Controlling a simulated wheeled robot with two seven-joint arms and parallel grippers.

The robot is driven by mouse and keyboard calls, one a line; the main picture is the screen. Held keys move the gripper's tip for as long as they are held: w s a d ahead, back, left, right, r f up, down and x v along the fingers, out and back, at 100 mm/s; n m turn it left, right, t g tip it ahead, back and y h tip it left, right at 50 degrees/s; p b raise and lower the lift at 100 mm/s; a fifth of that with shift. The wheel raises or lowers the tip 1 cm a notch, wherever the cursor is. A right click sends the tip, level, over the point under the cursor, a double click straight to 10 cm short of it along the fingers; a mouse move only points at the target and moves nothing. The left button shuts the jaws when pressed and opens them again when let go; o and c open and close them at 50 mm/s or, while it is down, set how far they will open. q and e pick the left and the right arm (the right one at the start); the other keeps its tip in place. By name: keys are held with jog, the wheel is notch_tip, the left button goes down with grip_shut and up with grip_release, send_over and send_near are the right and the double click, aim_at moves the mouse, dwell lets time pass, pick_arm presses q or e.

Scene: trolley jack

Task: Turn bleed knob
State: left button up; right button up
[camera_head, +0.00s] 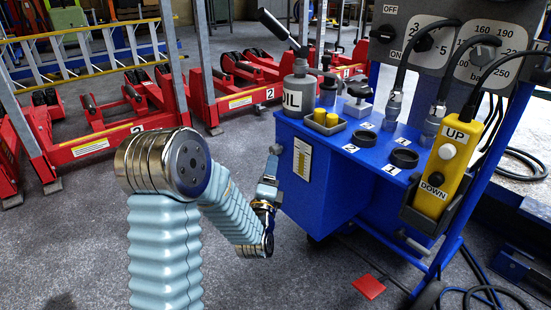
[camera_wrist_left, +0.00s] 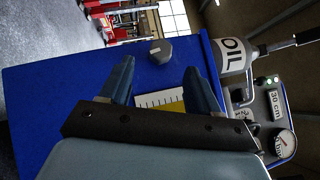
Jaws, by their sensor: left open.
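The bleed knob, a dark grey round knob (camera_wrist_left: 160,50), sits on the blue cabinet (camera_wrist_left: 60,100) near its edge in the left wrist view. In the head view a small grey knob (camera_head: 276,149) shows at the cabinet's left edge. My left gripper (camera_head: 269,179) is just below it, beside the cabinet. In the left wrist view my left gripper (camera_wrist_left: 159,70) is open and empty. Its two fingers point toward the knob, which lies beyond and between the tips. My right gripper is not in view.
An oil bottle (camera_head: 300,92), yellow plugs in a tray (camera_head: 325,121) and black rings (camera_head: 404,158) stand on the cabinet. A scale label (camera_head: 302,158) is on its side. A yellow UP/DOWN pendant (camera_head: 443,168) hangs at right.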

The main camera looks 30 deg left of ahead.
aim_at(273, 153)
pick_arm(q)
jog(key=x, duration=0.7)
jog(key=shift+w+a+r, duration=0.1)
jog(key=shift+w, duration=0.05)
